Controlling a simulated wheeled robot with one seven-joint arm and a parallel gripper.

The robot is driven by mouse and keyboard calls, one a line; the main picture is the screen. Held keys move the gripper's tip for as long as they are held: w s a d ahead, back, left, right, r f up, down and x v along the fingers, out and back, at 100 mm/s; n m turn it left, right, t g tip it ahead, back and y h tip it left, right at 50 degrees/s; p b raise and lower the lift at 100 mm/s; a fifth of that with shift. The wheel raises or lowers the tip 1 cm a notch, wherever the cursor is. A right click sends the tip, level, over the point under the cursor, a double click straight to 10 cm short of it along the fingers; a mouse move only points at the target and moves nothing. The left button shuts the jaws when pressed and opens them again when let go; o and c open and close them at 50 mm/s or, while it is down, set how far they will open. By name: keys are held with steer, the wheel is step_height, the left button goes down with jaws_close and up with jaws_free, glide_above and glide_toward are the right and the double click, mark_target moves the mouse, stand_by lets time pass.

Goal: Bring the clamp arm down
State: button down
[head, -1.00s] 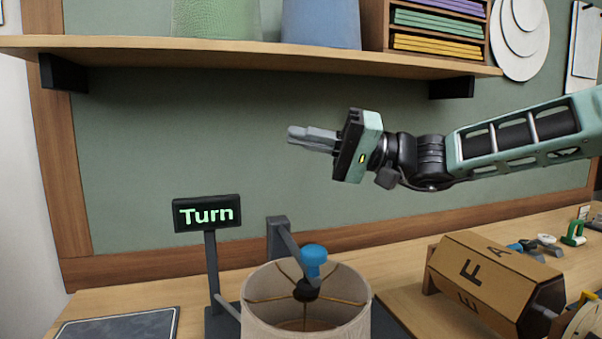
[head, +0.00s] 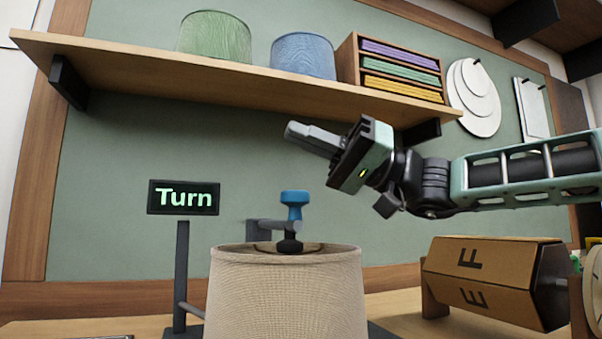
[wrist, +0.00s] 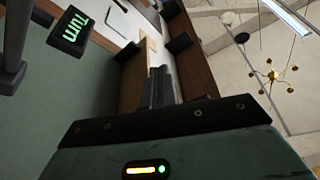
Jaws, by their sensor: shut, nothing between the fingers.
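The clamp arm (head: 272,224) is a grey bar reaching out from a post behind the lampshade, with a blue knob (head: 295,198) on top and a black pad (head: 290,244) under it. The pad is over the middle of the beige lampshade (head: 288,295); its lower end is hidden by the shade's rim, so I cannot tell if it touches anything. My gripper (head: 290,130) is shut and empty, above the knob and clear of it, fingers pointing left. In the wrist view its fingers (wrist: 163,88) are together; the clamp is out of sight there.
A sign (head: 184,197) reading "Turn" stands left of the shade. A wooden shelf (head: 240,82) with shades and a rack crosses above my gripper. A lettered brown drum (head: 492,278) sits at the right. Open space lies between gripper and knob.

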steer(key=f+b, duration=0.1)
steer(key=b, duration=0.1)
steer(key=s+f+n+b, duration=0.1)
steer(key=b, duration=0.2)
steer(key=s+d+f+n+g+b, duration=0.1)
steer(key=b, duration=0.2)
steer(key=shift+s+f, duration=0.15)
steer(key=shift+f, duration=0.2)
steer(key=shift+d+b, duration=0.1)
steer(key=shift+b, duration=0.25)
step_height(320, 180, up, 10)
steer(key=p, duration=0.4)
steer(key=shift+r, duration=0.1)
